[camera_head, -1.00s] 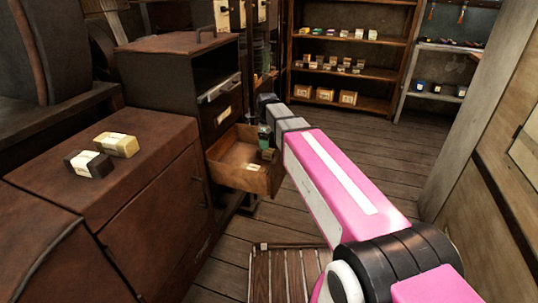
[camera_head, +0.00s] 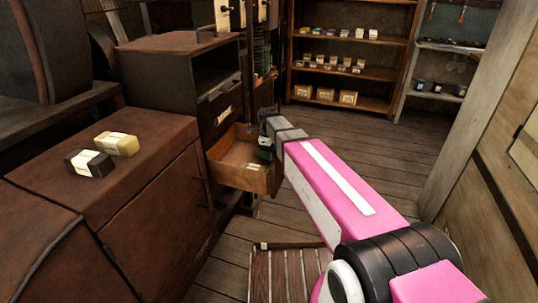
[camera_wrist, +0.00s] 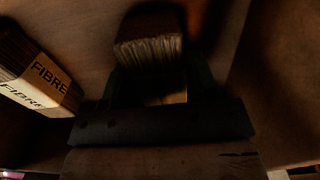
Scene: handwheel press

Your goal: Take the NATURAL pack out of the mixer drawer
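The open drawer (camera_head: 232,178) juts out from the dark cabinet in the head view. My gripper (camera_head: 264,152) reaches down into its far right part. In the wrist view my gripper (camera_wrist: 160,88) has its dark fingers spread to either side of a brown pack (camera_wrist: 150,50). No name is readable on this pack, so I cannot confirm it is NATURAL. The picture is too dark to show whether the fingers touch it. A second pack marked FIBRE (camera_wrist: 40,78) lies to the left in the drawer.
The drawer's walls stand close around my gripper. A slatted wooden stand (camera_head: 288,275) is on the floor in front. Shelves (camera_head: 350,75) with small packs stand behind.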

